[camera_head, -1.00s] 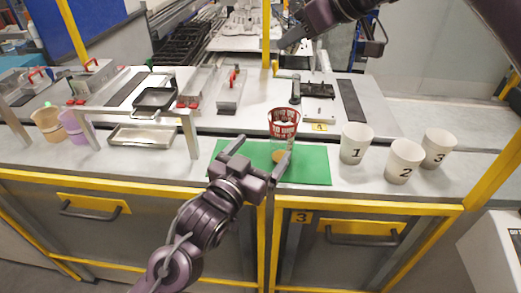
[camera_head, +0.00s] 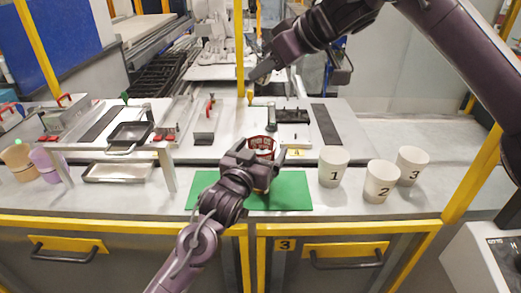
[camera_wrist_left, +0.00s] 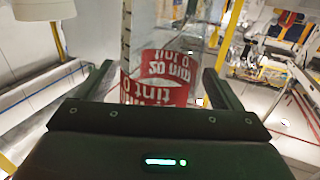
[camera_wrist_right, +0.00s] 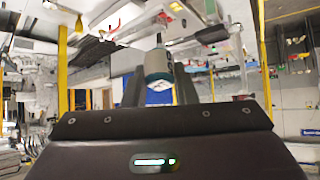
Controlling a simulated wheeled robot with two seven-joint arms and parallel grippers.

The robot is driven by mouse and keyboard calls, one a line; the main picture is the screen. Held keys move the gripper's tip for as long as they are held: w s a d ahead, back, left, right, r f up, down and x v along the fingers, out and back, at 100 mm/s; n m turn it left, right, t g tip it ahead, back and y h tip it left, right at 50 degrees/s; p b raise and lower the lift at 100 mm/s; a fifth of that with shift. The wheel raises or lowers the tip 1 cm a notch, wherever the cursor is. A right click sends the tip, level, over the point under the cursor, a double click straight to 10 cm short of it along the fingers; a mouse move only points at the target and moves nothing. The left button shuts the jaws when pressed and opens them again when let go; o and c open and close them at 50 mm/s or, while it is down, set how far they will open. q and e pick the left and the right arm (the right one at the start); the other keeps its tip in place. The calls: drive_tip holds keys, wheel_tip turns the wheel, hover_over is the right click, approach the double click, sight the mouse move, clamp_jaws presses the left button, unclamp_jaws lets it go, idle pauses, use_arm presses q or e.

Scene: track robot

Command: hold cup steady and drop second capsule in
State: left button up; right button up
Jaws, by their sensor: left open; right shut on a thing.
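A clear cup with a red printed band (camera_head: 262,142) stands on the green mat (camera_head: 290,203). My left gripper (camera_head: 259,153) is open, with its fingers on either side of the cup and hiding its lower part. In the left wrist view the cup (camera_wrist_left: 165,75) shows between the fingers, with a gap visible on the right. My right gripper (camera_head: 266,74) is raised above and behind the cup. In the right wrist view it is shut on a small pale grey capsule with a teal band (camera_wrist_right: 158,66). The inside of the cup is not clear.
White paper cups numbered 1 (camera_head: 333,166), 2 (camera_head: 381,181) and 3 (camera_head: 411,165) stand right of the mat. A metal tray (camera_head: 118,172) and a beige cup (camera_head: 18,160) and a purple cup (camera_head: 45,163) are at left. Fixtures fill the table behind.

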use_arm(q)
drive_tip(key=c, duration=1.2)
drive_tip(key=shift+d, duration=0.1)
use_arm(e)
wheel_tip(320, 180, down, 8)
drive_tip(key=m+h, duration=0.5)
drive_tip(key=shift+w+a+m, duration=0.3)
drive_tip(key=shift+a, duration=0.15)
